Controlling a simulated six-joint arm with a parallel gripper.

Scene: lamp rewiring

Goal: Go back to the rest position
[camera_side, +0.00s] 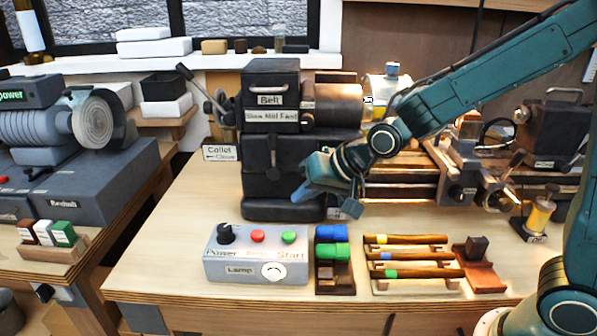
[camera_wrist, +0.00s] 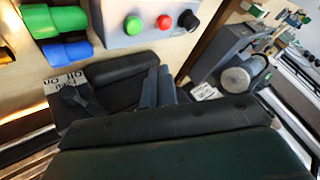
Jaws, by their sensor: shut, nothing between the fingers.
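My gripper (camera_side: 308,191) is shut and empty. In the side view it hangs in the air in front of the dark lathe headstock (camera_side: 272,160), above and behind the lamp control box (camera_side: 257,256). It appears clear of the bench top. The control box has a black knob, a red button and a green button, and it also shows at the top of the wrist view (camera_wrist: 150,38). Grey finger-like parts show mid-frame in the wrist view; their tips are hard to make out.
Green and blue cylinders (camera_side: 332,241) stand in a dark holder beside the box. A rack of wooden-handled tools (camera_side: 415,258) and a reddish block (camera_side: 479,275) lie to the right. A grinder (camera_side: 98,118) stands on the left bench. Bare wood (camera_side: 170,240) lies left of the box.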

